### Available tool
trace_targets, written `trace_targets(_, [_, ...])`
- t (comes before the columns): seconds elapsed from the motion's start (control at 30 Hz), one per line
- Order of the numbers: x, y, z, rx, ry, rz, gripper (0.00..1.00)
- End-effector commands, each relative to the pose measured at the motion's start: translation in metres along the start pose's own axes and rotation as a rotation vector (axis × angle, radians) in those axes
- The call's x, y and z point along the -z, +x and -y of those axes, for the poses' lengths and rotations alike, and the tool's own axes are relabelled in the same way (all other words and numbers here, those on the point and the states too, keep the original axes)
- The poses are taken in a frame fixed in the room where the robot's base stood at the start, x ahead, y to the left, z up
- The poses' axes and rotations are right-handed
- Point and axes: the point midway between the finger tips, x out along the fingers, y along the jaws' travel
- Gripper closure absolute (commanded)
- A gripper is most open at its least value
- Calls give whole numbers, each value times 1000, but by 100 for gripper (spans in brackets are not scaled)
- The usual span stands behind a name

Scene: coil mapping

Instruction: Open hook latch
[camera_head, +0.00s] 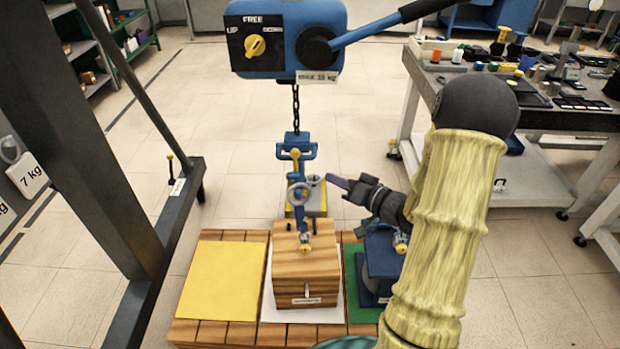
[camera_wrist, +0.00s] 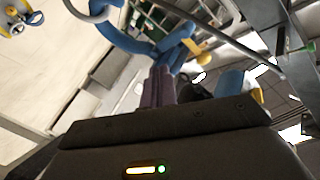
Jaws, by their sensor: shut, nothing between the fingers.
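A blue hook (camera_head: 293,180) hangs on a chain (camera_head: 295,105) below the blue hoist. A yellow latch part (camera_head: 296,155) sits near the hook's top. It seems to show in the wrist view as a yellow knob (camera_wrist: 200,47) beside the blue hook (camera_wrist: 130,38). A grey ring (camera_head: 299,194) is at the hook's lower part, above a wooden block (camera_head: 305,265). My gripper (camera_head: 338,182) is just right of the hook, pointing left. Its purple fingers (camera_wrist: 159,85) are together and empty, close to the hook. Whether they touch it I cannot tell.
The hoist (camera_head: 285,40) with its lever hangs above. The block stands on a white pad between a yellow pad (camera_head: 222,280) and a green pad bearing a blue weight (camera_head: 382,262). A dark frame post stands left; a cluttered workbench (camera_head: 540,115) stands right.

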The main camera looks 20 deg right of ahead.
Motion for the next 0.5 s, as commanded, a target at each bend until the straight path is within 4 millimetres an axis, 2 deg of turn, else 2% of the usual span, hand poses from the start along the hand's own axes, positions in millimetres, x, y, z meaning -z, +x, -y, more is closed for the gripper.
trace_targets(0.03, [-12,-9,-11,70,57,-34,100])
trace_targets(0.3, [-20,-61,-8,424,309,-153,100])
trace_targets(0.5, [-18,-71,-5,478,345,-166,100])
